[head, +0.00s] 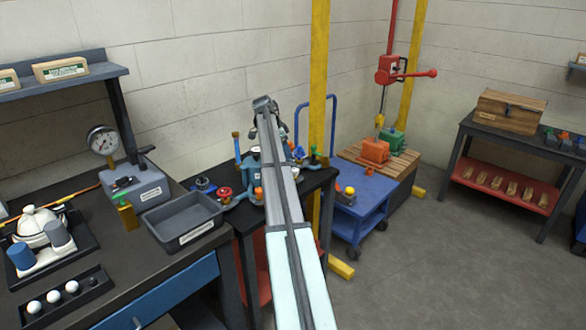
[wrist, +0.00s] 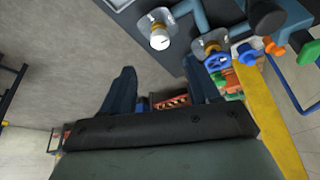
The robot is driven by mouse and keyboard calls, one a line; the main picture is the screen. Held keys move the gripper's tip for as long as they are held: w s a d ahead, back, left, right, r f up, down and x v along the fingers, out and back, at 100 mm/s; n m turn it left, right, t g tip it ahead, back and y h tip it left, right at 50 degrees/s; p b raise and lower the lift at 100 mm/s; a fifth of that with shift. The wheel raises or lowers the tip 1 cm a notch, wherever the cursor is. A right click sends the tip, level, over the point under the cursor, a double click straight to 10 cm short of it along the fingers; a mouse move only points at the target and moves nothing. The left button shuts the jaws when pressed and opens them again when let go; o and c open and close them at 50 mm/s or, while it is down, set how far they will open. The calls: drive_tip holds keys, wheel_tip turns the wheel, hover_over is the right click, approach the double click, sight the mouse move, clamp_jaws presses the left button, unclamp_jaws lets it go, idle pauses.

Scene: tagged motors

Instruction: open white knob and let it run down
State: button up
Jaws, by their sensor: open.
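The white knob (wrist: 160,39) shows in the wrist view at the upper middle, on a brass stem with a grey mount behind it. My gripper (wrist: 160,84) is open and empty. Its two dark fingers lie below the knob in the wrist view and do not touch it. In the head view my arm reaches over the far dark bench, and its end (head: 265,105) is raised above the pipework. I cannot make out the white knob in the head view; my arm covers part of that area.
In the wrist view, a blue handwheel (wrist: 217,60), an orange handle (wrist: 275,47), a green handle (wrist: 308,52) and a dark rounded part (wrist: 267,15) stand close by. A yellow post (head: 319,85) rises beside the bench. A red knob (head: 225,193) sits left of my arm.

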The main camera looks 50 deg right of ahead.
sight(294, 169)
drive_tip(key=x, duration=1)
drive_tip(key=shift+s+d+f, duration=0.1)
drive_tip(key=shift+d, duration=0.05)
drive_tip(key=c, duration=1)
drive_tip(key=shift+c, duration=0.2)
